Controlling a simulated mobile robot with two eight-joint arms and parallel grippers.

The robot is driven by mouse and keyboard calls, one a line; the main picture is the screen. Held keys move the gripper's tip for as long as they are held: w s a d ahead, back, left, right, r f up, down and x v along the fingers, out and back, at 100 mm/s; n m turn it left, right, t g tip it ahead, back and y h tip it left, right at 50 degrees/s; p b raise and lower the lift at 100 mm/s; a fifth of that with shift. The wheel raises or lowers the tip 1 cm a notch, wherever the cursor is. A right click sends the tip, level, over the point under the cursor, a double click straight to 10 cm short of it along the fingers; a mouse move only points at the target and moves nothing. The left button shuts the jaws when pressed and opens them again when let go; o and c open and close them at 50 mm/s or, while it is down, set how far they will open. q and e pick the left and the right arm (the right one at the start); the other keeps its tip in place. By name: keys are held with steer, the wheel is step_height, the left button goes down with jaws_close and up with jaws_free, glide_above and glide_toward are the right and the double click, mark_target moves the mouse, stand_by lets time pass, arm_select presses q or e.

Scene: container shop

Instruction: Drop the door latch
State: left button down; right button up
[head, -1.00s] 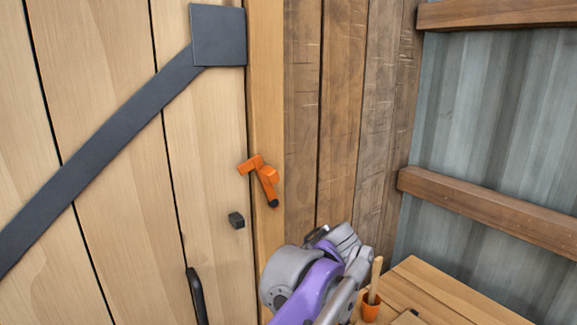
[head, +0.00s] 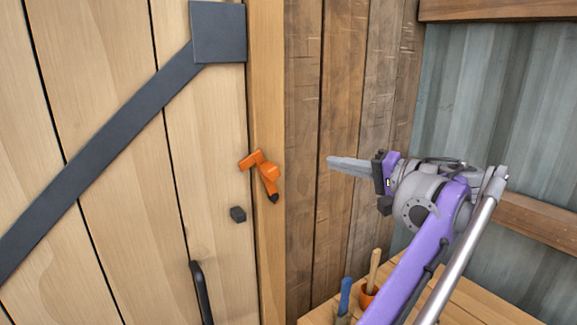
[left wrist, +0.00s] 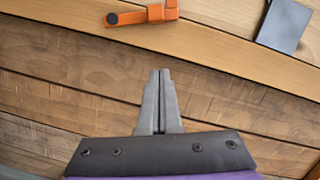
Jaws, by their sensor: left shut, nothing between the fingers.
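The orange door latch (head: 265,174) is mounted where the plank door (head: 120,150) meets its post (head: 268,100). Its arm hangs down to the right and ends in a black tip. My right gripper is not in view.
A black handle (head: 199,292) is low on the door, and a dark metal strap (head: 110,150) crosses it. A wooden bench (head: 480,305) stands at lower right with an orange cup (head: 368,294) and a blue-handled brush (head: 344,298).

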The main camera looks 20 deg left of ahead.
arm_select(q)
steer(key=shift+a, duration=0.15)
steer(key=b, duration=0.2)
glide_above(267, 185)
steer(key=d, duration=0.6)
steer(key=shift+f, duration=1.2)
steer(key=shift+s+a, duration=0.25)
steer(key=shift+s, duration=0.1)
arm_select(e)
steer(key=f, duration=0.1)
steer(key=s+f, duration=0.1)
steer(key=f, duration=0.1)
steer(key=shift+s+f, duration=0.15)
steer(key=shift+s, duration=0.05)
arm_select(q)
steer(key=shift+s+r, duration=0.1)
steer(key=shift+s, duration=0.15)
steer(key=shift+a, duration=0.2)
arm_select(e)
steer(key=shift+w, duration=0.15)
